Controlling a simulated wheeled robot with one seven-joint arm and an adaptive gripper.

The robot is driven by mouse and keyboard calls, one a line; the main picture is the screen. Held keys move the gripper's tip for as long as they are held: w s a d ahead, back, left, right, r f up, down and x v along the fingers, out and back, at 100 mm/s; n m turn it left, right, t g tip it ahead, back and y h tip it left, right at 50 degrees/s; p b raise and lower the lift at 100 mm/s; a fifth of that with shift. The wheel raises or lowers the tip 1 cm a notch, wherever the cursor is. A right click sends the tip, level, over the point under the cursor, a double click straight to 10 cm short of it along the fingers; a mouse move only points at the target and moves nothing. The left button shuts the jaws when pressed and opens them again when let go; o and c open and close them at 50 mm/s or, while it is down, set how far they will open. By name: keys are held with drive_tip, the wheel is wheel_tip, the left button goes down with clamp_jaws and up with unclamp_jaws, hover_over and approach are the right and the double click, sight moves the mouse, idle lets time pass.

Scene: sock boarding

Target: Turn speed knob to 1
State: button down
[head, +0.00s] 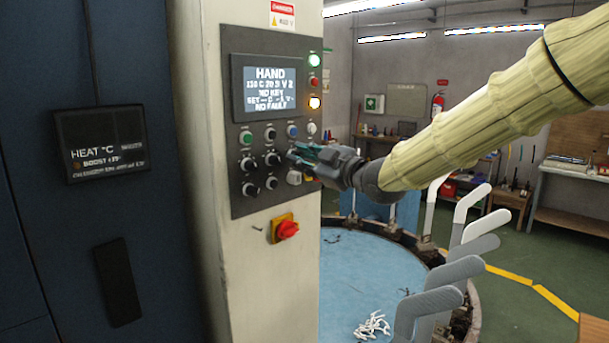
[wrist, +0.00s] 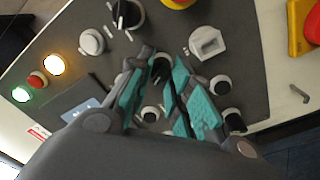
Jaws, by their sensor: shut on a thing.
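The control panel (head: 240,206) on the pale cabinet column carries rows of knobs and buttons, with labels too small to read, so I cannot tell by label which is the speed knob. My gripper (head: 298,156) reaches in from the right and its fingertips are at the panel, right of two black knobs in the middle row. In the wrist view, my gripper's teal-padded fingers (wrist: 166,74) close around a dark knob with a pale base (wrist: 161,66). The fingers hide part of it, and its pointer cannot be read.
A white selector (head: 294,177) sits just below my gripper; black knobs (head: 273,159) lie to its left. A screen (head: 270,87) reads HAND. A red rotary switch (head: 287,229) on yellow is lower down. Grey sock boards (head: 433,302) stand around the blue round table (head: 365,265).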

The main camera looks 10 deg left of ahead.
drive_tip(key=shift+f+n+b, duration=0.15)
drive_tip(key=shift+n+b, duration=1.35)
drive_tip(key=shift+b, duration=0.5)
drive_tip(key=shift+n, duration=0.3)
drive_tip(key=c, duration=1.3)
unclamp_jaws()
drive_tip(key=v, duration=1.2)
drive_tip(key=shift+f, duration=0.1)
